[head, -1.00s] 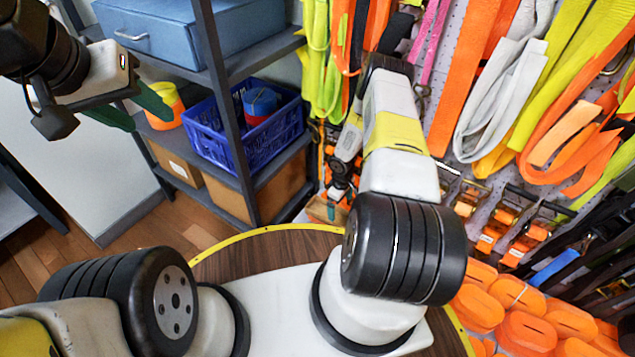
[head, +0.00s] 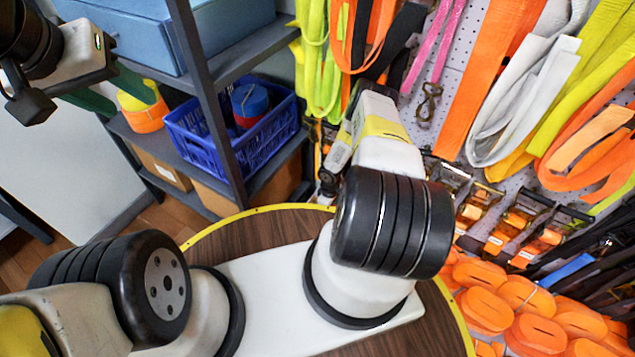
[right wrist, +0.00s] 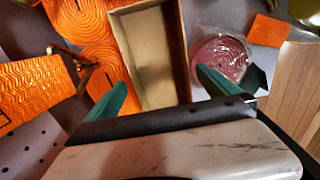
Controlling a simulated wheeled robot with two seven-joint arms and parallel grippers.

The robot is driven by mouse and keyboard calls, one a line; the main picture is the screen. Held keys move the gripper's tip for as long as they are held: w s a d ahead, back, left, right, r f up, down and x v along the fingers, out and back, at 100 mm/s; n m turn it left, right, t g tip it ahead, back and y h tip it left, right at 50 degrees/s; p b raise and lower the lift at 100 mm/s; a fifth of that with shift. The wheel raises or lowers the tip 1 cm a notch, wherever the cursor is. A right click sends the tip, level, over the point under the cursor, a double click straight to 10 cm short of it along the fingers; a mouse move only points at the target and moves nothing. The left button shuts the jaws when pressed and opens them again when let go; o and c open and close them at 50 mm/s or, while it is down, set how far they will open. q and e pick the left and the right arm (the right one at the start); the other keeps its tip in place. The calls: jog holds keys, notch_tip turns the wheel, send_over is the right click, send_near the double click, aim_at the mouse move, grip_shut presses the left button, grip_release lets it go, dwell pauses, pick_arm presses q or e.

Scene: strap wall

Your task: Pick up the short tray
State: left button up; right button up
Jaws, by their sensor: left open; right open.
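The short tray looks like an open, shallow tan box (right wrist: 151,62) in the right wrist view, at upper centre. It is empty inside. My right gripper (right wrist: 162,87) is open, with one green finger to the lower left of the tray and the other to its right. Whether the fingers touch it I cannot tell. In the head view I cannot make out the tray, and my right arm covers much of that area. My left gripper (head: 106,90) is open and empty at the upper left, in front of the shelf.
Coiled orange straps (right wrist: 98,62) lie left of the tray, and a bagged dark red coil (right wrist: 219,58) lies on its right. In the head view, a shelf holds a blue crate (head: 232,150). Hanging straps (head: 465,85) and orange coils (head: 520,315) fill the right side.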

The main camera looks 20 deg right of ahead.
jog(key=shift+f, duration=1.4)
jog(key=c, duration=1.4)
jog(key=shift+o, duration=0.2)
jog(key=shift+r, duration=0.1)
